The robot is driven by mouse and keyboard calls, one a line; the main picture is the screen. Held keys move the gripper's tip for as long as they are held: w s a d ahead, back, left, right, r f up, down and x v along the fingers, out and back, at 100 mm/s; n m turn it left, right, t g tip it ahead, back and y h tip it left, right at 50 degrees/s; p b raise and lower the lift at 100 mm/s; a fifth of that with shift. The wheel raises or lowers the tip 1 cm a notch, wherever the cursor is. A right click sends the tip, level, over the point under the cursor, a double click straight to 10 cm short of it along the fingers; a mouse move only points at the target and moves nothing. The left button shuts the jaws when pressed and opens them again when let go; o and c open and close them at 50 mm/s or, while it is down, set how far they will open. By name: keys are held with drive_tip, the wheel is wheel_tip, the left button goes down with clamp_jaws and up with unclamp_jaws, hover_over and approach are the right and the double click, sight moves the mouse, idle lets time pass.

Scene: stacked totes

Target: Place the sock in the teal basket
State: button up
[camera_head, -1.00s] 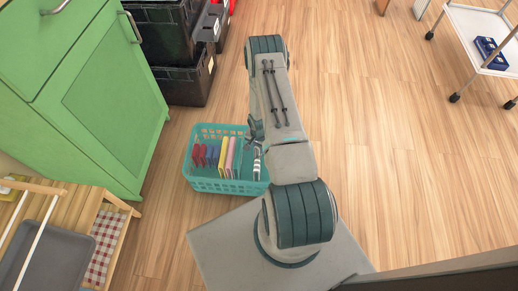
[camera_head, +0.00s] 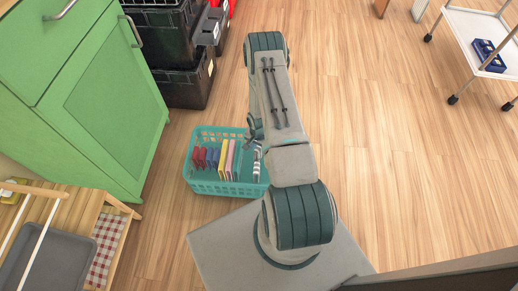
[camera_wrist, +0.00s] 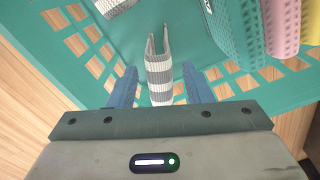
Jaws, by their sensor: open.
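The teal basket (camera_head: 228,188) stands on the floor left of my arm. A grey-and-white striped sock (camera_head: 257,170) is inside its right end. In the wrist view the sock (camera_wrist: 160,88) stands between the two blue fingers of my gripper (camera_wrist: 159,68), with a gap on each side. My gripper is open and low at the basket (camera_wrist: 230,88). A second striped piece (camera_wrist: 115,6) shows at the top edge of the wrist view; I cannot tell whether it belongs to the same sock. In the head view my arm hides most of the gripper.
The basket also holds several upright coloured items, red, blue, yellow and pink (camera_head: 229,160). A green cabinet (camera_head: 110,110) and black totes (camera_head: 185,85) stand behind and left. A wooden bench (camera_head: 75,215) is at lower left. A white cart (camera_head: 475,25) is far right; open floor lies between.

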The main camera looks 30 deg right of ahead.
wheel_tip(320, 180, up, 9)
drive_tip(key=p, duration=0.2)
drive_tip(key=shift+r+p, duration=0.15)
drive_tip(key=shift+p, duration=0.2)
drive_tip(key=a+r+n, duration=0.2)
drive_tip(key=a+r, duration=0.1)
drive_tip(key=r, duration=1.1)
drive_tip(key=a+r+n, duration=0.3)
drive_tip(key=r, duration=1.1)
drive_tip(key=s+a+r+n, duration=0.3)
drive_tip(key=s+a+r, duration=0.1)
drive_tip(key=s+r, duration=0.5)
drive_tip(key=s+a+r+n+t, duration=0.1)
drive_tip(key=s+a+r+n, duration=0.2)
drive_tip(key=s+r, duration=0.6)
drive_tip(key=shift+s+a+r, duration=0.2)
drive_tip(key=shift+a+r, duration=0.05)
drive_tip(key=shift+a, duration=0.5)
